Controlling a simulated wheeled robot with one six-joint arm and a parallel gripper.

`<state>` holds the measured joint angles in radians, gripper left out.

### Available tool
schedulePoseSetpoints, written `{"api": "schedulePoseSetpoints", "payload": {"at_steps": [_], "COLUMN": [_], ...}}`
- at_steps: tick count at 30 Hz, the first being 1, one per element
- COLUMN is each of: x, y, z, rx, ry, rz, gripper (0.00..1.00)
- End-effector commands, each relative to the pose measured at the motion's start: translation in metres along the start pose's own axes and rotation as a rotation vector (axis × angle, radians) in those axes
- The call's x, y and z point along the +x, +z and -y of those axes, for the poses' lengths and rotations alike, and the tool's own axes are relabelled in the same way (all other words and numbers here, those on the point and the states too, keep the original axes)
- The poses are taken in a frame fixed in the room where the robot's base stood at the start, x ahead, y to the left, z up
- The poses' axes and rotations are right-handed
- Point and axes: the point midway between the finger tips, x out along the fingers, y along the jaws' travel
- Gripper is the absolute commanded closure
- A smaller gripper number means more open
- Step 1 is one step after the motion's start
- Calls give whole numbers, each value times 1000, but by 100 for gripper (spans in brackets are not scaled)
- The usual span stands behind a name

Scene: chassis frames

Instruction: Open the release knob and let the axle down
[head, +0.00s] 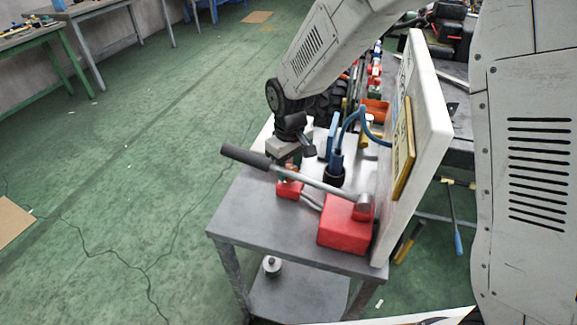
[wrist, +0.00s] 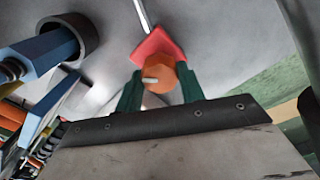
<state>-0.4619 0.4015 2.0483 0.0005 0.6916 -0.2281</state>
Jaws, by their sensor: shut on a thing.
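The release knob (wrist: 160,77) is orange with a pale mark on its face, in front of a small red block (wrist: 158,43) in the wrist view. My gripper (wrist: 160,85) has its two green fingers on either side of the knob and is shut on it. In the head view my gripper (head: 290,172) points down at the small red block (head: 289,191) on the grey metal table. The knob is mostly hidden there by my gripper and the lever. I cannot make out the axle.
A long lever (head: 290,172) with a black grip runs from the larger red block (head: 344,236) and passes close in front of my gripper. A blue tool (head: 336,158) stands in a dark cup to the right. A white upright panel (head: 428,120) borders the table's right side.

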Motion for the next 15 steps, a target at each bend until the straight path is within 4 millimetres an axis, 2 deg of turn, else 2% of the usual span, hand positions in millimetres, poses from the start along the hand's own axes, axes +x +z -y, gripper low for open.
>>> {"api": "schedulePoseSetpoints", "payload": {"at_steps": [6,15], "x": [-1,-1], "y": [0,0], "z": [0,-1], "rx": [-143,-250], "ry": [0,1], "rz": [0,0], "gripper": [84,84]}}
